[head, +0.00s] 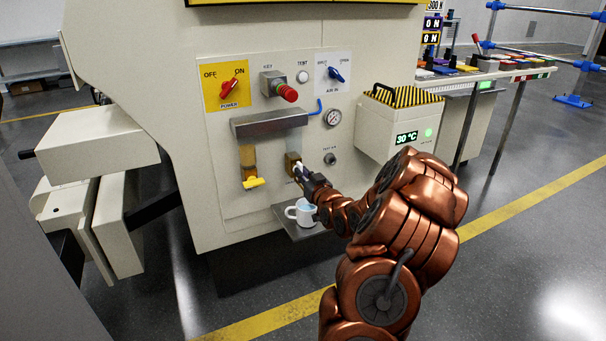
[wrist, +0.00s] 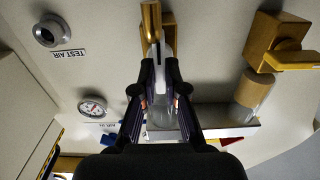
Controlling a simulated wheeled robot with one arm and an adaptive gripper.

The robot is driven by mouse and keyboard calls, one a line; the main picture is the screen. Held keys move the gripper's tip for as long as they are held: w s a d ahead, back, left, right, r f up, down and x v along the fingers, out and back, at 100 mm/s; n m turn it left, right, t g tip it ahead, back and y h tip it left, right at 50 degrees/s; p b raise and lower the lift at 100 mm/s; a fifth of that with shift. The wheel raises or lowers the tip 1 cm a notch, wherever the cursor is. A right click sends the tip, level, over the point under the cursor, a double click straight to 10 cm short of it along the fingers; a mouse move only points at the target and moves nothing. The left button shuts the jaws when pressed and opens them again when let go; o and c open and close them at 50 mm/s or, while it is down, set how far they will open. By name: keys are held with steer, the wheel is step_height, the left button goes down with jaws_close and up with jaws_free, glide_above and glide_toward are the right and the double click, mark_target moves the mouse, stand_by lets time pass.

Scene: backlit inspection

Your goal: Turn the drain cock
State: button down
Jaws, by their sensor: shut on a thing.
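A brass drain cock (head: 292,159) sits on the machine's front panel, below the right end of a grey bracket. It also shows at the top of the wrist view (wrist: 151,18), with a pale, thin handle (wrist: 153,48) below its body. My gripper (head: 300,172) is shut on this handle (wrist: 159,72); the fingers hide part of it. A second brass cock with a yellow handle (head: 254,183) hangs to the left, under a bowl of amber liquid (head: 247,155). It is at the right in the wrist view (wrist: 278,52), apart from my gripper.
A white mug (head: 304,213) stands on a small grey shelf (head: 283,212) below my gripper. The grey bracket (head: 268,122) lies above the cocks. A pressure gauge (head: 333,118) and TEST AIR port (head: 330,159) are to the right. A cream box (head: 399,124) juts out further right.

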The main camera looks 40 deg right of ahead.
steer(key=shift+r, duration=0.1)
steer(key=m+p, duration=0.2)
steer(key=p, duration=0.2)
steer(key=shift+r+m, duration=0.2)
steer(key=shift+m, duration=0.2)
steer(key=m+p, duration=0.3)
steer(key=m, duration=0.2)
steer(key=m+p, duration=0.2)
steer(key=m, duration=0.3)
steer(key=f+m+p, duration=0.1)
steer(key=m+p, duration=0.2)
steer(key=m, duration=0.1)
steer(key=shift+s+d+m+p, duration=0.1)
steer(key=shift+d+m+p, duration=0.2)
steer(key=shift+m, duration=0.1)
steer(key=c, duration=1.2)
jaws_free()
steer(key=shift+f, duration=0.1)
